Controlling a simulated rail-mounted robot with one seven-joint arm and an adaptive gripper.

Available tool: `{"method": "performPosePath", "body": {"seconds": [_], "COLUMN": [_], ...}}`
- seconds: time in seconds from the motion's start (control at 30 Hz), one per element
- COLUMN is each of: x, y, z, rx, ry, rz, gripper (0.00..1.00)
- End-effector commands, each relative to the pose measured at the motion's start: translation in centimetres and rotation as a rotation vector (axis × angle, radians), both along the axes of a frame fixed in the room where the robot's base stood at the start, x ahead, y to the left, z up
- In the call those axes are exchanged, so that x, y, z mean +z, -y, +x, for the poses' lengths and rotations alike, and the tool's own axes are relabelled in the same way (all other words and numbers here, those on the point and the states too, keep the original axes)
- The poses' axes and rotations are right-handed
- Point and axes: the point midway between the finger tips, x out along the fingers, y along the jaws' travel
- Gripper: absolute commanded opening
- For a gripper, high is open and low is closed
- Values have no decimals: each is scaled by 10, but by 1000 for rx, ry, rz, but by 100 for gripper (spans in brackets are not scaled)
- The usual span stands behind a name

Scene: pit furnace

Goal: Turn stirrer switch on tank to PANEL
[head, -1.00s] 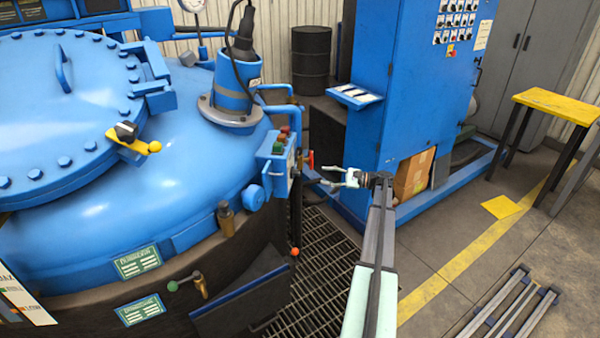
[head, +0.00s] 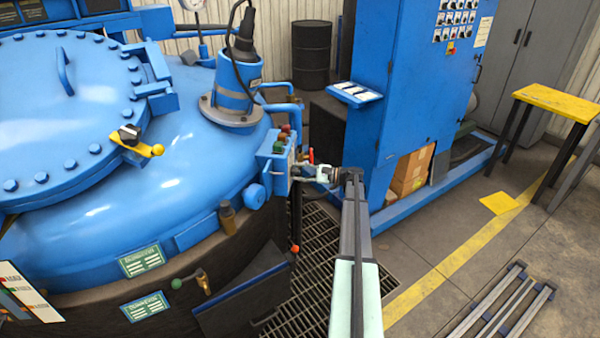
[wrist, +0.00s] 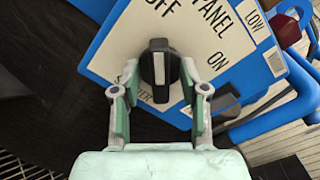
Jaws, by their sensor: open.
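The stirrer switch is a black knob (wrist: 159,68) with a white stripe, in the middle of the wrist view. It sits on a pale label plate (wrist: 125,38) with the words OFF, PANEL and ON; part of the lettering is hidden behind my fingers. My gripper (wrist: 159,80) is open, with one finger on each side of the knob; I cannot tell whether they touch it. In the head view my gripper (head: 304,175) is at the right face of the blue switch box (head: 271,153) on the tank (head: 185,165). The knob is hidden there.
A LOW label and blue parts lie right of the plate in the wrist view. A blue cabinet (head: 405,110) stands right of the tank, with a cardboard box (head: 410,170) in its base.

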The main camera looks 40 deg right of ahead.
Motion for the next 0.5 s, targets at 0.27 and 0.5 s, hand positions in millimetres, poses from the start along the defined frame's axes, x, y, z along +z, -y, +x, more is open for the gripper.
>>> {"method": "performPosePath", "body": {"seconds": [0.27, 0.5], "x": [0, 0], "y": [0, 0], "z": [0, 0], "rx": [0, 0], "ry": [0, -7], "rz": [0, 8], "gripper": [0, 0]}}
